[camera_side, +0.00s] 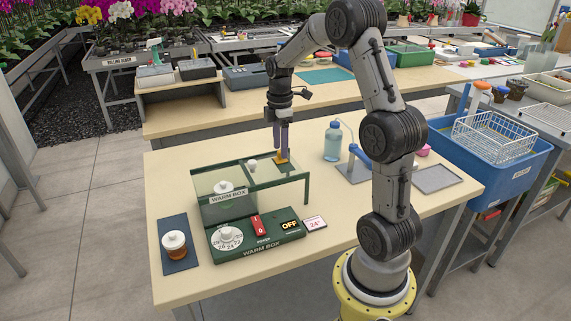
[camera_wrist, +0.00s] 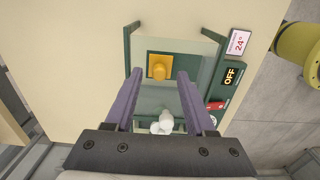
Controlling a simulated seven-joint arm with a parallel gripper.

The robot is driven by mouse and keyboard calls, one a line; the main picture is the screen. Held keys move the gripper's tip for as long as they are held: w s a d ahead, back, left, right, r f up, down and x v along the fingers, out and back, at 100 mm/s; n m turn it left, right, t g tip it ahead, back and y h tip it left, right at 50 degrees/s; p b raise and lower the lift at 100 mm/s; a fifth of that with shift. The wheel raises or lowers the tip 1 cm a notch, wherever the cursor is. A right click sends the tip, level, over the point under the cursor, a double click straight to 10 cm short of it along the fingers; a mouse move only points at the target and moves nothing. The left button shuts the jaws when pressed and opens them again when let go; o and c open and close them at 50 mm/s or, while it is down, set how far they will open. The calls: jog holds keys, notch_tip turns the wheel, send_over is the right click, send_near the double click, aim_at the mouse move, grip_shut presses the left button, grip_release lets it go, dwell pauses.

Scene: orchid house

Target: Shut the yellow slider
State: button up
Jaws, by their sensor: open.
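The yellow slider (camera_wrist: 158,67) is a square plate with a round knob, lying on the clear top of the green-framed warm box (camera_side: 308,190). In the side view the slider (camera_side: 281,160) shows at the back of that top, partly hidden by my gripper. My gripper (camera_side: 282,151) points down over it, its purple fingers open. In the wrist view my gripper (camera_wrist: 160,78) has one fingertip on each side of the knob, with gaps; I cannot tell whether they are level with it.
The front glass panel has a white knob (camera_side: 223,187). Before it are a dial (camera_side: 226,238), a red switch (camera_side: 260,227) and a display (camera_side: 290,225) reading OFF. A lidded jar (camera_side: 174,242) stands at left; a blue bottle (camera_side: 333,142) and grey tray (camera_side: 437,179) at right.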

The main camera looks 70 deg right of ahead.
jog(key=shift+r, duration=2.6)
jog(key=shift+w+a, duration=0.15)
jog(key=shift+a, duration=0.05)
jog(key=s+a+r+n+t+h, duration=0.1)
jog(key=s+a+r+t, duration=0.1)
jog(key=a+r, duration=0.55)
jog(key=s+a+r+n+t, duration=0.15)
jog(key=a+r, duration=0.25)
jog(key=a, duration=0.7)
jog(key=s+a+f+m+t, duration=0.1)
jog(key=s+a+f+m, duration=0.2)
jog(key=s+m, duration=0.2)
jog(key=s+a+f+m+t+y, duration=0.1)
jog(key=s+a+f+m, duration=0.2)
jog(key=s+m, duration=0.3)
jog(key=shift+s+a+f, duration=0.2)
jog(key=shift+s+a, duration=0.25)
jog(key=shift+s, duration=0.3)
